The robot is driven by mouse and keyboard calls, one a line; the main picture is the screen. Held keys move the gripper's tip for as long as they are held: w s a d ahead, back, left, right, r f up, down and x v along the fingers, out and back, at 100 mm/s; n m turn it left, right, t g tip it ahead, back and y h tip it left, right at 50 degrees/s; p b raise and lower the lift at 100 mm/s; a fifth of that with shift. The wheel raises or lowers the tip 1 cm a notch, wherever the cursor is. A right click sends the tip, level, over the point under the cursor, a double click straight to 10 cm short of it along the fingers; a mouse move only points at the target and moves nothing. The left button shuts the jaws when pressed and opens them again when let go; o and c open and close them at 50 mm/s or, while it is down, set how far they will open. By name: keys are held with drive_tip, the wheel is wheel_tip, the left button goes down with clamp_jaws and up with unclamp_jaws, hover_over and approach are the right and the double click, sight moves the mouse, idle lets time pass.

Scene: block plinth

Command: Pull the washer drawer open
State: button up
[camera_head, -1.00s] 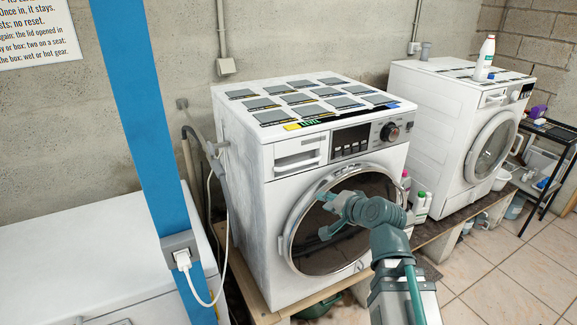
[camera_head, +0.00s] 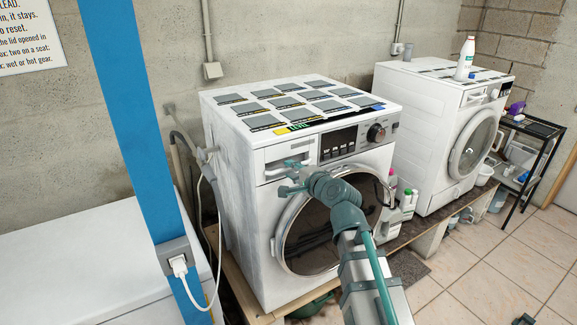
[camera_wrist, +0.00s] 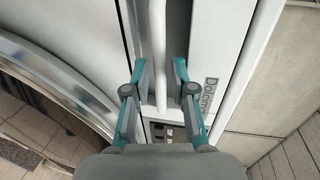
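The near white front-loading washer (camera_head: 240,220) has its drawer (camera_head: 283,152) at the upper left of its front, flush with the panel and apparently closed. My gripper (camera_head: 291,176) is in front of the drawer and covers part of it in the head view. In the wrist view, the drawer's pale bar handle (camera_wrist: 157,45) runs up the picture between the two teal fingers of my gripper (camera_wrist: 159,68). The fingers are apart, with a gap on each side of the bar. Whether the tips reach past the bar is hard to tell.
Several grey tiles lie on the washer top. The round door (camera_head: 325,235) is just below my arm. A second white machine (camera_head: 425,130) with a white bottle (camera_head: 465,58) on it stands at the right. A blue post (camera_head: 130,120) rises at the left.

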drive_tip(key=shift+x, duration=1.25)
drive_tip(key=shift+c, duration=0.4)
clamp_jaws()
